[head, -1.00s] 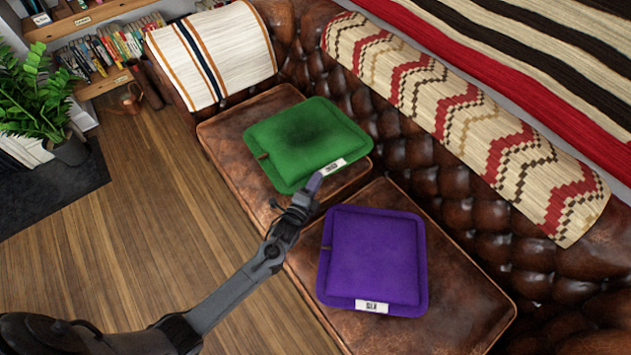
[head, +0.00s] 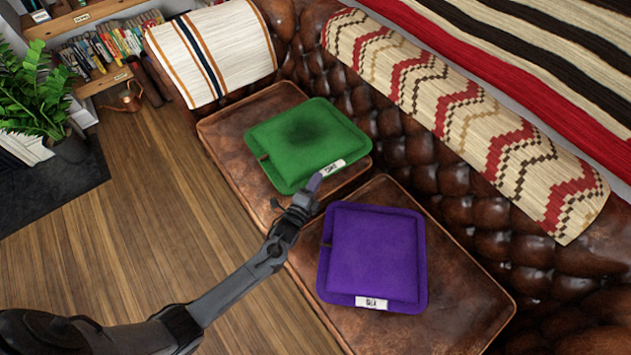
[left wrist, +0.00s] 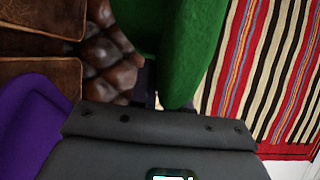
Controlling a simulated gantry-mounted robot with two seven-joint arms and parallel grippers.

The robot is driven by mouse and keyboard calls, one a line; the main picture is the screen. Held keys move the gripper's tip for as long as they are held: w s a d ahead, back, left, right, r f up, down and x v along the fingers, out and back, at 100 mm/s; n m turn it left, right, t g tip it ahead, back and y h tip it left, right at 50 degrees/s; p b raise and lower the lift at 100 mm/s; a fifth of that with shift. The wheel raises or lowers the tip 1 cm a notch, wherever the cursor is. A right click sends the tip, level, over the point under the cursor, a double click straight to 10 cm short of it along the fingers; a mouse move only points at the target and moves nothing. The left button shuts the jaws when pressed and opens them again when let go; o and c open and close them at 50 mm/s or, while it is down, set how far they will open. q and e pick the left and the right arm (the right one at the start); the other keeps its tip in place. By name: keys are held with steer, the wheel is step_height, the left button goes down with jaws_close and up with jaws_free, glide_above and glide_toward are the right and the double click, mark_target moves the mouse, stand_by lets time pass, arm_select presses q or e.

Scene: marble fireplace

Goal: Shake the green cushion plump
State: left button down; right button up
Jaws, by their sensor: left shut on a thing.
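The green cushion (head: 308,138) lies on the left seat of the brown leather sofa, with a dark patch in its middle and a white label on its near edge. My left gripper (head: 312,186) is at the cushion's near corner, beside the label, and is shut on that edge. In the left wrist view the green cushion (left wrist: 192,50) rises from the gripper (left wrist: 158,100), whose fingertips are mostly hidden. My right gripper is in neither view.
A purple cushion (head: 372,258) lies on the right seat, close beside my left gripper. The sofa's tufted back (head: 400,150) carries a zigzag throw (head: 440,100). A striped throw (head: 212,52) covers the left armrest. A plant (head: 35,95) and bookshelf stand at left; the wooden floor (head: 140,215) is clear.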

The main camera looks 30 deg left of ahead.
arm_select(q)
step_height(320, 180, up, 6)
steer(key=p, duration=0.5)
steer(key=shift+w+r, duration=0.1)
steer(key=shift+r, duration=0.05)
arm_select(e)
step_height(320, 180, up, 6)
arm_select(q)
step_height(320, 180, down, 7)
steer(key=b, duration=0.5)
steer(key=shift+b, duration=0.4)
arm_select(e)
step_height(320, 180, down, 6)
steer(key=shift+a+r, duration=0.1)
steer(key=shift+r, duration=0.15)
